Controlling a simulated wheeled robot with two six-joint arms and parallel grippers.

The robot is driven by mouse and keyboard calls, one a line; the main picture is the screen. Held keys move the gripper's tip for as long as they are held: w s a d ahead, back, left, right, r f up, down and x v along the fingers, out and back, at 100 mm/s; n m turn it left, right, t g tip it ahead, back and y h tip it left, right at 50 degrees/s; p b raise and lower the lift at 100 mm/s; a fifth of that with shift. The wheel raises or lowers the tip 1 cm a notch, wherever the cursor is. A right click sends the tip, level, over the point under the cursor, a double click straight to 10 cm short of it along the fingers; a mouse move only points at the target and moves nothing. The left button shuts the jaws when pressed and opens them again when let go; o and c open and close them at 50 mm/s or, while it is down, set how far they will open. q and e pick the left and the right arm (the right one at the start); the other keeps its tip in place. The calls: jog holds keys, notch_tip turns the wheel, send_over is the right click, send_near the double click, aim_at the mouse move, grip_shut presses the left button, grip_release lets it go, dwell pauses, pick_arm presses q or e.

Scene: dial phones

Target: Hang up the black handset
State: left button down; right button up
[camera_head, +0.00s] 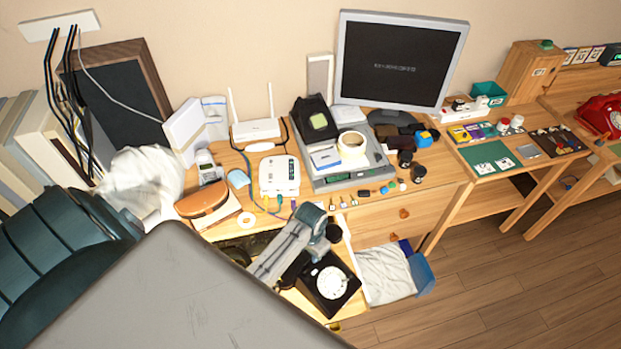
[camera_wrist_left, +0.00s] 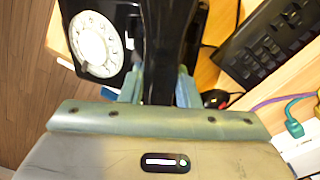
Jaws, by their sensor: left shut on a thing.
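The black dial phone (camera_head: 332,285) with a white dial sits at the front of the desk, below my left arm in the head view. In the left wrist view the phone body (camera_wrist_left: 122,18) is at the upper left. My left gripper (camera_wrist_left: 160,88) is shut on the black handset (camera_wrist_left: 168,35), which runs upright in the picture between its two fingers. The handset overlaps the right side of the phone in that view. I cannot tell whether it touches the cradle. In the head view my left arm hides most of the handset. My right gripper is not in view.
A black keyboard (camera_wrist_left: 270,45) lies right of the handset in the wrist view. A white router box (camera_head: 279,176) with plugged cables stands behind my arm. An open drawer (camera_head: 385,272) is right of the phone. A monitor (camera_head: 400,58) stands at the back.

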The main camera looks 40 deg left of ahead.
pick_arm(q)
jog(key=shift+f+b, duration=0.35)
jog(key=shift+f, duration=0.5)
jog(key=c, duration=1)
grip_release()
jog(key=shift+r, duration=0.1)
jog(key=shift+r, duration=0.25)
notch_tip(320, 180, up, 10)
jog(key=shift+r+b, duration=0.1)
jog(key=shift+b, duration=1.15)
